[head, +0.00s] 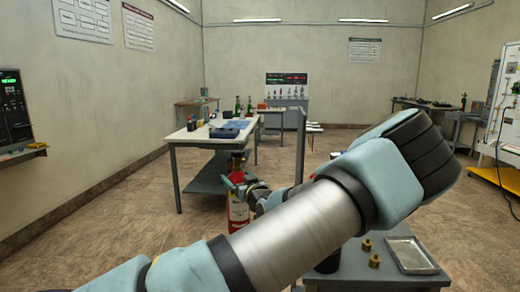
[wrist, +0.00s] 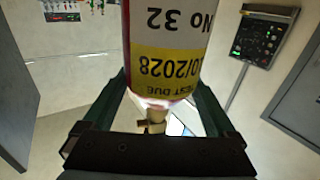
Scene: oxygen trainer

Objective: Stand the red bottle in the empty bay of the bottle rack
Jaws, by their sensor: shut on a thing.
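The red bottle (head: 238,213), with a white and yellow label, shows beyond my arm in the head view.
A long grey table (head: 188,134) with bottles and a blue case stands ahead to the left. A display stand (head: 286,88) is at the back. A near table at lower right bears a metal tray (head: 411,254) and brass fittings (head: 374,261). Open floor (head: 130,225) lies at left.

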